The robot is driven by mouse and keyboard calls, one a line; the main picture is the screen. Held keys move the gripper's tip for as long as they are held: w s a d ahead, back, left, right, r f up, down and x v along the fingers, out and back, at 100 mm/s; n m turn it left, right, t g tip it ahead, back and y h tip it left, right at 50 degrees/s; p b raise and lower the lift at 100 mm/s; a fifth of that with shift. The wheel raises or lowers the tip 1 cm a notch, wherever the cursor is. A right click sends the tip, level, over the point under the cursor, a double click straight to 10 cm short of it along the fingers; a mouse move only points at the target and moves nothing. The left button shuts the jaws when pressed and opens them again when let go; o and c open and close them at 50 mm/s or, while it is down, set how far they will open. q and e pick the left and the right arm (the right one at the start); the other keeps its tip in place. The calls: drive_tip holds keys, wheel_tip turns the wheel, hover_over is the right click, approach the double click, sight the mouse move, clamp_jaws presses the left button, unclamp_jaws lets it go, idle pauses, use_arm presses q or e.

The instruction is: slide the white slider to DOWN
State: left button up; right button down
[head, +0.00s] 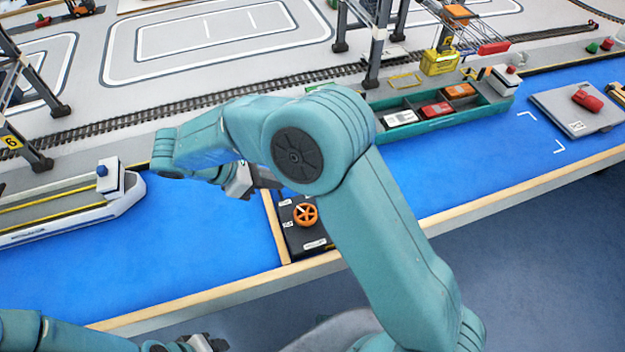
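A small black control panel (293,236) with an orange handwheel (305,214) and small white labels sits at the near edge of the blue area. I cannot make out the white slider for sure; part of the panel is hidden behind my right arm. My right gripper (268,181) is just above the panel's far left end, its dark fingers pointing right; whether it touches anything is unclear. Its fingers are too small and partly covered to tell if they are open. My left gripper (208,343) is low at the bottom edge, away from the panel, its fingers unclear.
A white boat (75,205) lies left on the blue water. A teal barge (455,116) with containers lies behind right, near a grey platform (570,105). Crane legs (377,50) stand beyond, by the rails. A wooden rim (200,302) edges the table.

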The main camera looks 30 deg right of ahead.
drive_tip(key=x, duration=0.9)
drive_tip(key=shift+s+a+f, duration=0.25)
drive_tip(key=shift+s+f, duration=0.1)
drive_tip(key=d, duration=0.2)
drive_tip(key=d+p, duration=0.1)
drive_tip(key=shift+s+d+f, duration=0.2)
drive_tip(key=shift+s+d, duration=0.05)
drive_tip(key=shift+s, duration=0.1)
use_arm(q)
drive_tip(key=shift+s+a+r, duration=0.15)
drive_tip(key=shift+a+r, duration=0.15)
drive_tip(key=shift+r, duration=0.25)
use_arm(e)
drive_tip(key=shift+s+d, duration=0.1)
drive_tip(key=shift+d, duration=0.25)
use_arm(q)
drive_tip(key=shift+d, duration=0.1)
use_arm(e)
drive_tip(key=shift+d, duration=0.1)
